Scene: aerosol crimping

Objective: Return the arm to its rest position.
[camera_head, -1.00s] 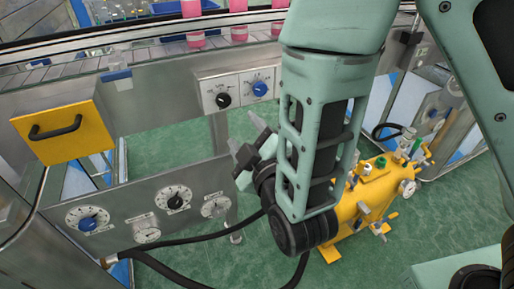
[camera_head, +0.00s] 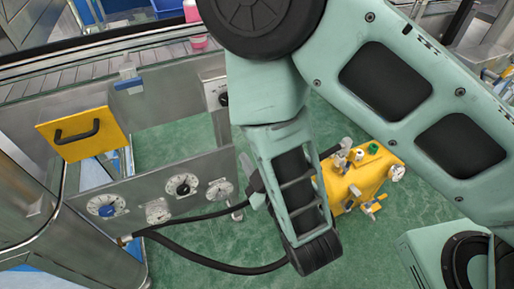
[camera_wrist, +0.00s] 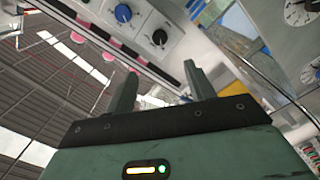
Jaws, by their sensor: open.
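My gripper (camera_wrist: 157,85) shows in the wrist view with its two green fingers apart and nothing between them. Beyond the fingers are a steel panel with knobs and a conveyor strip with pink items. In the head view my green arm is folded across the middle and right, with its lower end hanging over the green floor. The fingers are mostly hidden behind my arm there; only a small grey part shows to its left.
A yellow machine (camera_head: 352,180) stands on the floor just right of my arm's lower end. A steel panel with dials (camera_head: 160,200) and a yellow cover with a black handle (camera_head: 82,134) are at left. A black hose (camera_head: 205,266) loops across the floor. The conveyor (camera_head: 95,82) runs behind.

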